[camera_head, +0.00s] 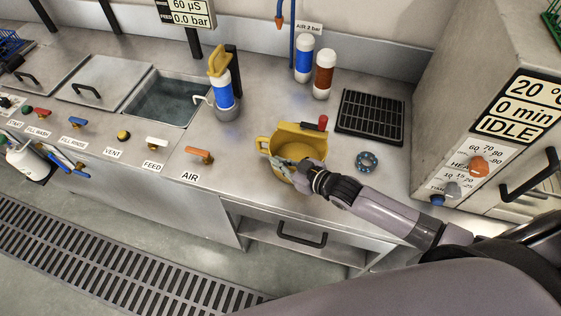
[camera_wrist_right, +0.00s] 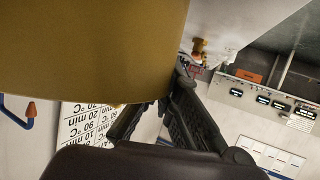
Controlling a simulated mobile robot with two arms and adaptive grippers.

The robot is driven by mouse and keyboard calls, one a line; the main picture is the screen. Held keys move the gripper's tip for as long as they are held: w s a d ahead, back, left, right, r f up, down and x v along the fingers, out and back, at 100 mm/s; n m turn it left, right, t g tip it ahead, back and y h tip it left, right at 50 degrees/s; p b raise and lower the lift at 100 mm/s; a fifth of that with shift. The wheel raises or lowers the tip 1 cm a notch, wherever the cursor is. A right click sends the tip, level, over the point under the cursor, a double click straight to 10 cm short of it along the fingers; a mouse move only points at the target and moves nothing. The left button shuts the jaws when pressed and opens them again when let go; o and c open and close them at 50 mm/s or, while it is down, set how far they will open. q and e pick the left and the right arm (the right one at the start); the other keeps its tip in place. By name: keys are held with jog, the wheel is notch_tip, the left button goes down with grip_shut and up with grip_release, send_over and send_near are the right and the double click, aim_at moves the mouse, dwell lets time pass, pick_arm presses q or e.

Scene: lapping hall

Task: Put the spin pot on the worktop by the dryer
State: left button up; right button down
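The yellow spin pot (camera_head: 262,143) is in the middle of the steel worktop (camera_head: 368,187), left of the grey dryer (camera_head: 445,85) with its IDLE display. It looks upright; I cannot tell whether its base touches the worktop. My right gripper (camera_head: 282,168) is at the pot's near side and covers part of it. In the right wrist view the pot's wall (camera_wrist_right: 85,50) fills the upper left, close against the fingers (camera_wrist_right: 165,105). The fingers angle toward each other, but the pot hides part of them, so a grip is unclear. My left gripper is out of view.
A black rack (camera_head: 371,117) and a small blue-grey ring (camera_head: 367,161) lie right of the pot. A blue canister (camera_head: 304,58) and a brown canister (camera_head: 324,74) stand behind. A blue-and-yellow unit (camera_head: 223,90) stands by the sink (camera_head: 168,98).

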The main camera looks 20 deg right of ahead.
jog(key=c, duration=2.3)
grip_release()
jog(key=shift+f, duration=0.2)
jog(key=o, duration=0.5)
jog(key=shift+r, duration=0.1)
jog(key=shift+r, duration=0.15)
jog(key=shift+s+d, duration=0.2)
jog(key=shift+s, duration=0.05)
jog(key=b+v, duration=0.1)
jog(key=v, duration=1)
jog(key=shift+s+r, duration=0.15)
jog(key=shift+s, duration=0.05)
